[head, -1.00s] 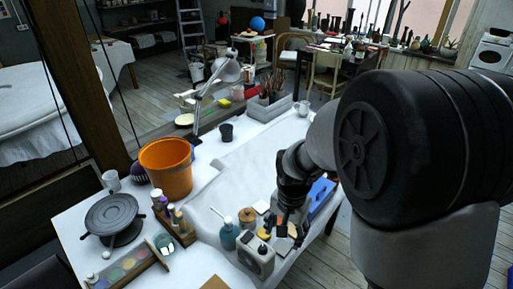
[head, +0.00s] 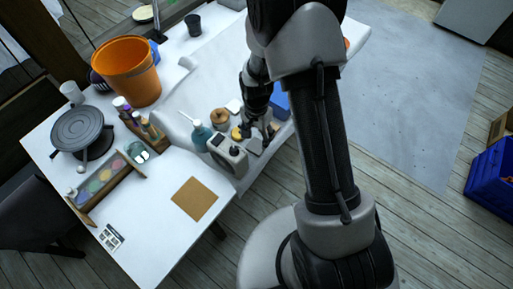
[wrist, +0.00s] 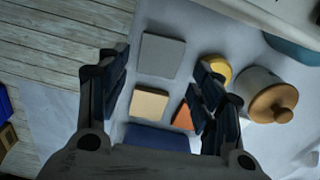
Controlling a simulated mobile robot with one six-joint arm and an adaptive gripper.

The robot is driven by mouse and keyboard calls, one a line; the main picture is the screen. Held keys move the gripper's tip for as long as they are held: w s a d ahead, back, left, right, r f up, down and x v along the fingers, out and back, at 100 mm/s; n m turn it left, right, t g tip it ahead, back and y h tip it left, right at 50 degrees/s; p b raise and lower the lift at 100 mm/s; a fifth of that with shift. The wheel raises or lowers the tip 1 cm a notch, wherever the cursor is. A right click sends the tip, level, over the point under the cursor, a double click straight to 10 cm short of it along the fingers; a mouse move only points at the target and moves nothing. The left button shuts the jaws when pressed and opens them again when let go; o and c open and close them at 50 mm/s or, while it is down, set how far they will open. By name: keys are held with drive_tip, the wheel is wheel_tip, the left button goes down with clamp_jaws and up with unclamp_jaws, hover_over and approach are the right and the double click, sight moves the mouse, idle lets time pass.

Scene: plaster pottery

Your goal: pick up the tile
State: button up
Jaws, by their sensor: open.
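Several small square tiles lie on the white table. In the wrist view a grey tile (wrist: 162,56) lies between and just beyond my fingertips, a beige tile (wrist: 149,104) lies closer in between the fingers, and an orange tile (wrist: 182,118) is partly hidden by the right finger. The grey tile also shows in the head view (head: 254,146). My gripper (wrist: 161,68) is open and empty above the tiles, pointing down in the head view (head: 257,130). Whether the fingers touch anything cannot be told. Which tile is meant is unclear.
A yellow round piece (wrist: 219,68) and a wooden-lidded pot (wrist: 265,97) stand right of my fingers. A white boxy device (head: 228,157), a teal bottle (head: 201,136), an orange bucket (head: 127,70) and a brown square board (head: 194,199) are on the table (head: 150,232).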

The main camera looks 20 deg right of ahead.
sight(257, 145)
drive_tip(key=shift+w+d+f+b, duration=0.1)
drive_tip(key=shift+f+b, duration=0.45)
drive_tip(key=shift+f, duration=0.95)
drive_tip(key=shift+w+f+b, duration=0.1)
drive_tip(key=shift+f+b, duration=0.45)
drive_tip(key=shift+f, duration=0.95)
drive_tip(key=shift+c, duration=0.4)
drive_tip(key=c, duration=0.8)
